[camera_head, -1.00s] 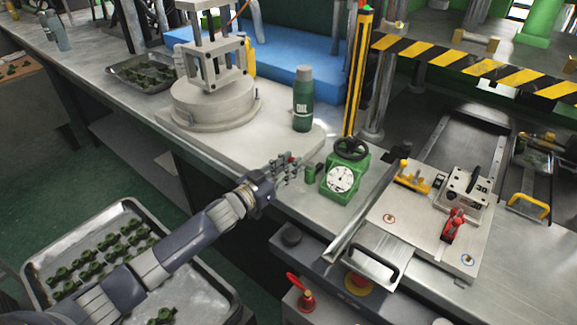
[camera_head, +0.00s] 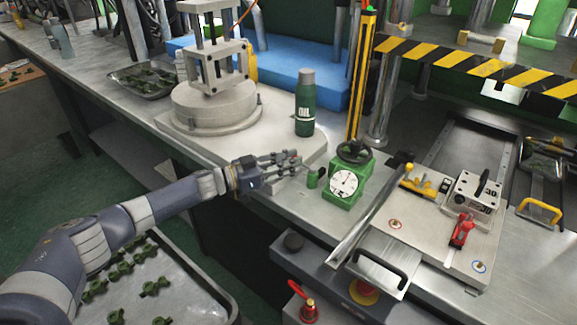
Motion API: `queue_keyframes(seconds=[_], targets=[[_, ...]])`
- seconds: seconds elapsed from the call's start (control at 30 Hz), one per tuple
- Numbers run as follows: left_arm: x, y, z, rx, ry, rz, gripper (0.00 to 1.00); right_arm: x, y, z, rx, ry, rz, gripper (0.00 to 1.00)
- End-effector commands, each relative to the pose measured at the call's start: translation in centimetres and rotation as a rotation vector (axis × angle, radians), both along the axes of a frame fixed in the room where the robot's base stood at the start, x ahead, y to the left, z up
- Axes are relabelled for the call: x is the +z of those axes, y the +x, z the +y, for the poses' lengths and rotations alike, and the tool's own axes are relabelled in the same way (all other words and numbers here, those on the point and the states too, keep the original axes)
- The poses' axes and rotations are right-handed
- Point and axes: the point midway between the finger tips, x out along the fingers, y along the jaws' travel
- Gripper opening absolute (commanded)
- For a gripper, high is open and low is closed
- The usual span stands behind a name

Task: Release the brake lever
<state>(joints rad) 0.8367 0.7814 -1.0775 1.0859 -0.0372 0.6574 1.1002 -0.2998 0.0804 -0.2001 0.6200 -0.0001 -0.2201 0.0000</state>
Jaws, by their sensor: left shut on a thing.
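My left gripper (camera_head: 280,162) reaches in from the left over the bench edge, left of the green dial gauge (camera_head: 346,184). Its fingers are shut on a small thin part beside the gauge, which seems to be the brake lever. A reddish spot (camera_head: 293,154) shows at the fingertips; the rest of the part is mostly hidden by the fingers. A short green cylinder (camera_head: 314,178) stands just right of the fingertips, beside the gauge. My right gripper is not in view.
A green oil bottle (camera_head: 305,105) stands behind the gripper. To the right are a plate with a red clamp (camera_head: 461,231) and a black-and-yellow barrier (camera_head: 480,66). A metal tray (camera_head: 225,300) with green parts lies at the lower left. A red handle (camera_head: 305,305) sits low at the front.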

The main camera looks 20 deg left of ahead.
Motion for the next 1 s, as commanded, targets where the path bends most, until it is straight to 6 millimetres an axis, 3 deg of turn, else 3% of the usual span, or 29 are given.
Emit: queue_keyframes(seconds=[0.3,0.33,0.4,0.77,1.0], targets=[[0.5,0.3,0.0,0.004,-0.005,-0.005,0.00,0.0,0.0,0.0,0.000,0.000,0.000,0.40],[0.5,0.3,0.0,0.004,-0.005,-0.005,0.22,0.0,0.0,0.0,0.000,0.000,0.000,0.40],[0.5,0.3,0.0,0.004,-0.005,-0.005,0.36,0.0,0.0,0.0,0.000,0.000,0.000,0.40],[0.2,0.0,0.2,0.001,-0.001,-0.001,0.36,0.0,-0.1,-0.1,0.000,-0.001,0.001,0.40],[0.0,-2.3,2.8,0.002,0.001,0.000,0.36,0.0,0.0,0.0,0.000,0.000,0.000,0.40]])
